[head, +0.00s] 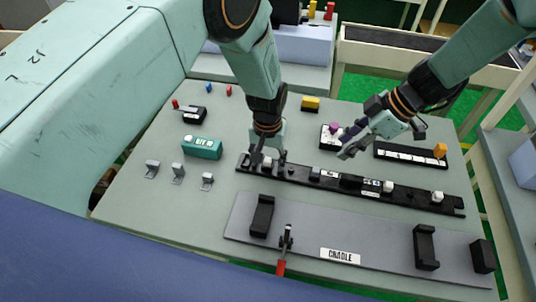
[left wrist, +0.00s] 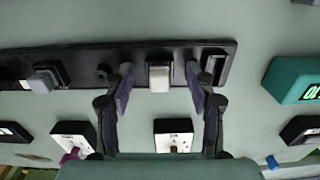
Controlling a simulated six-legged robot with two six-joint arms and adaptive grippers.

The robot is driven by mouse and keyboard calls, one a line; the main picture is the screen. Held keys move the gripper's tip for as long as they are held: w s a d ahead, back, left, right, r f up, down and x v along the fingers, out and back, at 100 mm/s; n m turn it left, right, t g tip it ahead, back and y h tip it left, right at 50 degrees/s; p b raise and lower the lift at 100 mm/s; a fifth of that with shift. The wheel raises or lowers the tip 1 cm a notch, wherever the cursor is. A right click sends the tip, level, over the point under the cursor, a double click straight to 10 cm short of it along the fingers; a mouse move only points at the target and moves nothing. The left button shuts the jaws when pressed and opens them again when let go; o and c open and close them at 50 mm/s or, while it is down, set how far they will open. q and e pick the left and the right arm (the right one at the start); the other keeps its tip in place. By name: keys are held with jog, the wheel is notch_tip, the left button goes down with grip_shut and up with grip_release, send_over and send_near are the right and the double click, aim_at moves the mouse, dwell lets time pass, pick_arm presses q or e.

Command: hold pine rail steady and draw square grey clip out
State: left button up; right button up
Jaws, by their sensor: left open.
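A long dark rail (head: 345,182) lies across the table. It looks black rather than pine-coloured, and it carries several clips. Its end shows in the left wrist view (left wrist: 130,58). A pale grey square clip (left wrist: 160,78) stands on the rail near that end. My left gripper (head: 266,160) is over the rail's left end. In the left wrist view it (left wrist: 160,95) is open, with one finger on each side of the clip, apparently clear of it. My right gripper (head: 347,144) is above and behind the rail's middle, its fingers apart, holding nothing visible.
The grey cradle board (head: 300,235) lies in front, with black brackets and a red-handled clamp (head: 283,258). A teal box (head: 202,147) and small grey brackets (head: 178,172) stand left. A purple-knobbed box (head: 329,140) and a strip with an orange knob (head: 410,155) lie behind the rail.

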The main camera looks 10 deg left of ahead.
aim_at(315, 169)
pick_arm(q)
jog(key=shift+s, duration=0.1)
pick_arm(e)
jog(key=shift+s, duration=0.1)
pick_arm(q)
jog(key=shift+r, duration=0.1)
jog(key=shift+c, duration=0.8)
jog(key=c, duration=0.4)
grip_shut()
pick_arm(e)
jog(key=shift+o, duration=0.2)
jog(key=shift+d+x, duration=0.15)
jog(key=shift+x, duration=2.95)
jog(key=shift+d+x, duration=0.1)
jog(key=shift+x, duration=3.05)
jog(key=shift+f, duration=0.15)
jog(key=shift+c, duration=0.2)
